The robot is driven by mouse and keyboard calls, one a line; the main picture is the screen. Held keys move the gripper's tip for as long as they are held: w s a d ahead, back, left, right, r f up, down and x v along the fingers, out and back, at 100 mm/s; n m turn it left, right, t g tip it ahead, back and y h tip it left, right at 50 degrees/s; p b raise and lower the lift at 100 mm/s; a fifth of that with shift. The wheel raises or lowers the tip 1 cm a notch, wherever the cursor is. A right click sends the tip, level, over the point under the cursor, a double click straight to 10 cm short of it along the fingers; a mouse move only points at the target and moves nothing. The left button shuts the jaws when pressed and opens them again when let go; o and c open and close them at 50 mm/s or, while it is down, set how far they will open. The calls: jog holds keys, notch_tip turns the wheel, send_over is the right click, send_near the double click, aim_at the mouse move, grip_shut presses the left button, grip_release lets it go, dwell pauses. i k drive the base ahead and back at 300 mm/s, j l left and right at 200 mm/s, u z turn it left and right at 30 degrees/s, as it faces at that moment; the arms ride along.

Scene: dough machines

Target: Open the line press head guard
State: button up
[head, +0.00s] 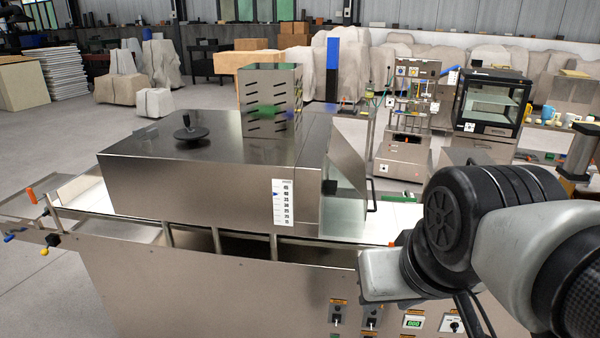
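The line press is a large stainless steel housing (215,180) over a white conveyor belt (399,218). The head guard (345,190) appears to be the partly clear panel at the housing's right end. It hangs down close to the belt and looks closed. A dark bar handle (373,195) stands out at its right side. My arm comes in from the right in front of the belt's right part. My gripper is out of view, so its fingers and anything in them cannot be seen.
Switches and a green display (413,322) sit on the machine's front panel (200,285). A slotted steel box (270,100) and a black handwheel (187,131) stand on top. Another machine (405,130) and a glass-fronted oven (492,103) stand behind. Open floor lies at left.

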aim_at(339, 150)
jog(key=z, duration=0.3)
jog(key=i+l+z, duration=0.1)
jog(key=i+z, duration=0.85)
jog(key=k, duration=0.05)
